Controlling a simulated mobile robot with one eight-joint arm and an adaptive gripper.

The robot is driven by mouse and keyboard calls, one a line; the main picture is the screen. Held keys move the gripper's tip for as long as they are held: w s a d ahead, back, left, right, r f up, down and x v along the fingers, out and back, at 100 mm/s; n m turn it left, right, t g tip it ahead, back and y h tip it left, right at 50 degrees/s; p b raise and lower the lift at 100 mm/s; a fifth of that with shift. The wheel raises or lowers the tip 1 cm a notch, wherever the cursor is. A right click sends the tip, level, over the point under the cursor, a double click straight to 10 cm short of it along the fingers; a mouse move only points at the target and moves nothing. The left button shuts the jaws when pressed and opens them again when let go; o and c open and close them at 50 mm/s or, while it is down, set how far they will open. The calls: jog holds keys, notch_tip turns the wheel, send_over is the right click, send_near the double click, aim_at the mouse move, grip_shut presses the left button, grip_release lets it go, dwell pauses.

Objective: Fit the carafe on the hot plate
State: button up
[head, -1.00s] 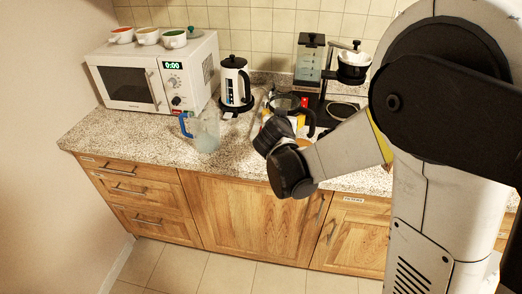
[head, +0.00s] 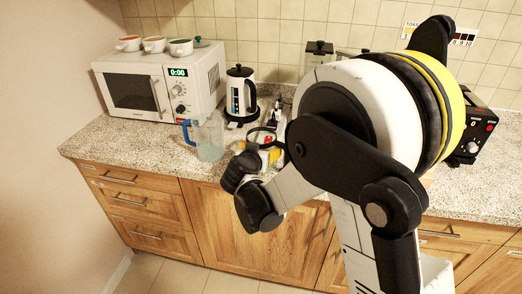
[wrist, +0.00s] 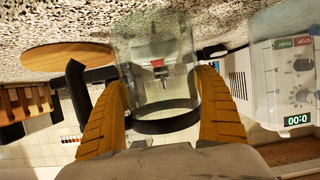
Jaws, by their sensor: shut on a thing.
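My gripper (head: 263,158) is shut on the glass carafe (head: 252,141), with a yellow-orange finger on each side. In the wrist view the carafe (wrist: 150,45) shows clear glass, a black band and a black handle pointing left. That view is upside down, with the counter at the top. I cannot tell whether the carafe touches the counter. The coffee maker (head: 319,48) shows only its tank top above my arm. Its hot plate is hidden behind my arm in the head view, and I cannot make it out in the wrist view.
A clear pitcher (head: 209,140) with a blue handle stands just left of the carafe. A white kettle (head: 240,94) stands behind, beside the microwave (head: 160,85) with several cups on top. A black appliance (head: 474,132) is at the right. The counter's front left is clear.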

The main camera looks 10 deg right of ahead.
jog(key=shift+f, duration=0.15)
jog(key=o, duration=1.3)
